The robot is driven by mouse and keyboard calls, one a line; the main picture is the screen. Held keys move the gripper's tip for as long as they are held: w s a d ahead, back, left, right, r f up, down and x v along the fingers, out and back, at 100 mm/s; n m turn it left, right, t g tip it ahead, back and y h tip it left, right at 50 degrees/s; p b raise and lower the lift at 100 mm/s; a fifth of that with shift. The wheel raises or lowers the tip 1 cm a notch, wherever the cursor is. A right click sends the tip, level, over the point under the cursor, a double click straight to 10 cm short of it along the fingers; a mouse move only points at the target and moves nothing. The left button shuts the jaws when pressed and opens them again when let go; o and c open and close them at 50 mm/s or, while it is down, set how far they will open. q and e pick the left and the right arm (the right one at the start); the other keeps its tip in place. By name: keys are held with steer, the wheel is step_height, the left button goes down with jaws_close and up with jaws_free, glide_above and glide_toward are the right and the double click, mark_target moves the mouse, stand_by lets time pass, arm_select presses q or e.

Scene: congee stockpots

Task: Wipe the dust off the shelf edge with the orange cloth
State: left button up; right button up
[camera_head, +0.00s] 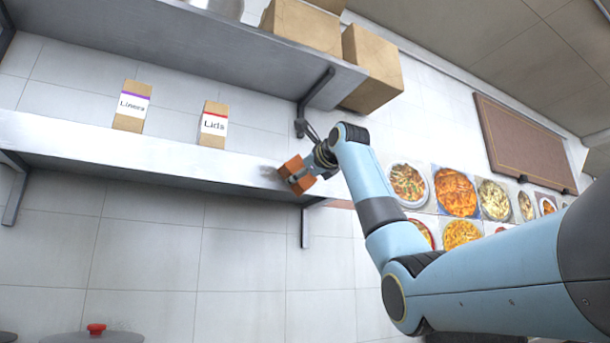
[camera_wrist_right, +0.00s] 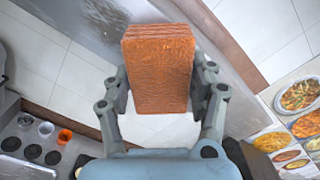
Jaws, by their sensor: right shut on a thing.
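The orange cloth (camera_head: 296,175), a folded block, is at the right end of the lower shelf's front edge (camera_head: 150,155) in the head view. My right gripper (camera_head: 302,177) is shut on it. The cloth (camera_wrist_right: 158,68) also shows between the two fingers of my right gripper (camera_wrist_right: 160,85) in the right wrist view. A grey smudge of dust (camera_head: 270,172) shows on the shelf edge just left of the cloth. I cannot tell whether the cloth touches the edge. My left gripper is not in view.
Boxes labelled Liners (camera_head: 132,107) and Lids (camera_head: 213,125) stand on the lower shelf. The upper shelf (camera_head: 200,45) holds cardboard boxes (camera_head: 370,70). Brackets hang below both shelves. Food pictures (camera_head: 455,190) cover the wall at right. A pot lid (camera_head: 95,337) shows at bottom left.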

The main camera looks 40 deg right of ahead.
steer(key=shift+w+a, duration=0.25)
steer(key=shift+a, duration=0.8)
steer(key=shift+w+a, duration=0.3)
steer(key=shift+a, duration=0.8)
steer(key=shift+w+a, duration=0.25)
steer(key=shift+a, duration=0.8)
steer(key=shift+w+a, duration=0.2)
steer(key=shift+a, duration=0.65)
steer(key=shift+w+a, duration=0.2)
steer(key=shift+a, duration=0.65)
steer(key=shift+d, duration=0.1)
steer(key=shift+s, duration=0.1)
steer(key=shift+s+f+b, duration=0.1)
steer(key=shift+s+b, duration=0.2)
steer(key=shift+b, duration=0.35)
steer(key=b+v, duration=0.3)
steer(key=v, duration=0.2)
steer(key=shift+s, duration=0.1)
